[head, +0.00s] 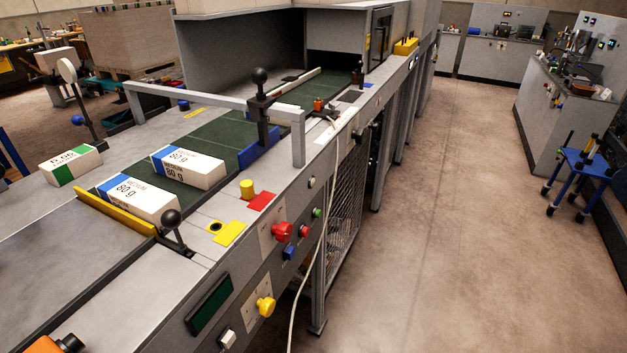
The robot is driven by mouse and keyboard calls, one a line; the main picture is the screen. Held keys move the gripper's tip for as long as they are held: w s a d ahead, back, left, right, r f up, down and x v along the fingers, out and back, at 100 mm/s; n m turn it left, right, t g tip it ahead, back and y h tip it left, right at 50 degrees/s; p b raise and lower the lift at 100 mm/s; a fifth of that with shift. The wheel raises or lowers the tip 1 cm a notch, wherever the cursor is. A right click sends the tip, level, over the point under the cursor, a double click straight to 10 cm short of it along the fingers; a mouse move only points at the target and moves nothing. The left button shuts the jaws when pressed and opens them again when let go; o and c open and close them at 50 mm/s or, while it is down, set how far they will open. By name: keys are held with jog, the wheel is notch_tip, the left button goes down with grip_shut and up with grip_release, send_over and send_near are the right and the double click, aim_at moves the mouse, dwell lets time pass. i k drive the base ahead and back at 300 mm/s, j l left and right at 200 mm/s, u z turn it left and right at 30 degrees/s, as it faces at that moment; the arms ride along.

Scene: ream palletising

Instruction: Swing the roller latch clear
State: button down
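No part is plainly marked as the roller latch, and I cannot tell which one it is. A black ball-knob lever (172,219) stands at the near end of a yellow bar (115,211), which lies across the belt's near end. A taller black-knobbed lever (261,98) stands at the grey gantry, beside a blue plate (261,149). The green belt (222,143) carries two white reams with blue ends, one (188,167) beyond the other (138,199). My gripper is not in view.
A green-ended ream (71,165) lies left of the belt. The grey gantry (190,97) spans the belt. Buttons, including a red one (282,231), line the machine's front. A white cable (322,240) hangs there. A blue trolley (588,165) stands right; the floor between is clear.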

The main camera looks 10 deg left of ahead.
aim_at(359, 64)
jog(key=i+l+z, duration=0.1)
jog(key=i+z, duration=0.15)
jog(key=i, duration=0.3)
jog(key=i+l+u, duration=0.1)
jog(key=i, duration=0.35)
jog(key=i+l+u, duration=0.15)
jog(key=i, duration=0.3)
jog(key=i+l+u, duration=0.1)
jog(key=i+u, duration=0.15)
jog(key=u, duration=0.15)
jog(key=i+l+u, duration=0.15)
jog(key=u, duration=0.25)
jog(key=i+l+u, duration=0.25)
jog(key=u, duration=0.15)
